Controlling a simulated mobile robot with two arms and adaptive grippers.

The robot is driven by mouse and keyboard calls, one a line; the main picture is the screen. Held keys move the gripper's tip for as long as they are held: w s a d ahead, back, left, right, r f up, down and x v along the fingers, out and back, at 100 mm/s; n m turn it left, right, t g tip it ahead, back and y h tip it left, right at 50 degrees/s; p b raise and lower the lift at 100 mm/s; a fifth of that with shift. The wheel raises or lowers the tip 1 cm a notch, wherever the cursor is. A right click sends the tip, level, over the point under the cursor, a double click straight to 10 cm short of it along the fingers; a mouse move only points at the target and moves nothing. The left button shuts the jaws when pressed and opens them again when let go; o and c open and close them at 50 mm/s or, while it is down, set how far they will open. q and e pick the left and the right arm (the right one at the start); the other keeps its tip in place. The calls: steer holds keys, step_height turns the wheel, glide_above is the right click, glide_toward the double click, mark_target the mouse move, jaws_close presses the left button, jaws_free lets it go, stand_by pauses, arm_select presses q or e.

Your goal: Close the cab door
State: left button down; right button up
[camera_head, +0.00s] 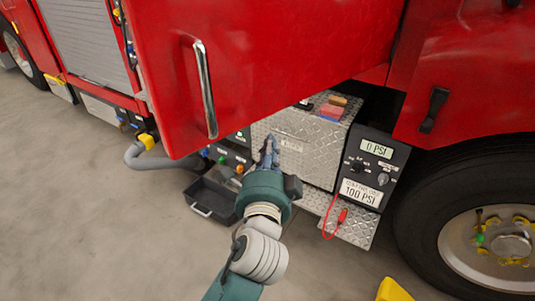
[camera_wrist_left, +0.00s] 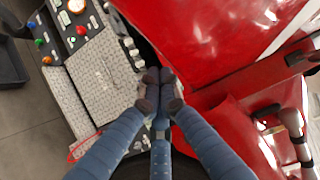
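The red cab door (camera_head: 270,60) stands swung open, jutting out from the truck's side across the top of the head view. Its upright chrome handle (camera_head: 205,90) is near its left edge. In the left wrist view, large red panels (camera_wrist_left: 210,40) fill the upper right; I cannot tell for certain which is the door. My left gripper (camera_head: 268,152) is below the door's lower edge and right of the handle, in front of the metal step box. Its blue fingers (camera_wrist_left: 159,83) are drawn together at the tips with nothing visible between them. My right gripper is not in view.
A diamond-plate step box (camera_head: 300,148) and a gauge panel (camera_head: 372,168) sit below the door. A red cable (camera_head: 329,215) hangs beside the panel. A front wheel (camera_head: 490,240) is at right, a black tray (camera_head: 213,198) on the floor. Floor at left is clear.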

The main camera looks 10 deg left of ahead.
mark_target(261, 120)
arm_select(q)
steer(key=w+a, duration=0.1)
steer(key=w+a+p, duration=0.1)
steer(key=w, duration=0.1)
steer(key=w+a+p, duration=0.1)
steer(key=w, duration=0.1)
steer(key=shift+a, duration=0.3)
steer(key=shift+w, duration=0.1)
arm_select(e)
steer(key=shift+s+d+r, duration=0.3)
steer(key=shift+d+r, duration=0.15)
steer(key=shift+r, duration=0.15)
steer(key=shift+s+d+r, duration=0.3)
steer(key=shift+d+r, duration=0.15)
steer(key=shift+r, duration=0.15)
arm_select(q)
steer(key=shift+d, duration=0.1)
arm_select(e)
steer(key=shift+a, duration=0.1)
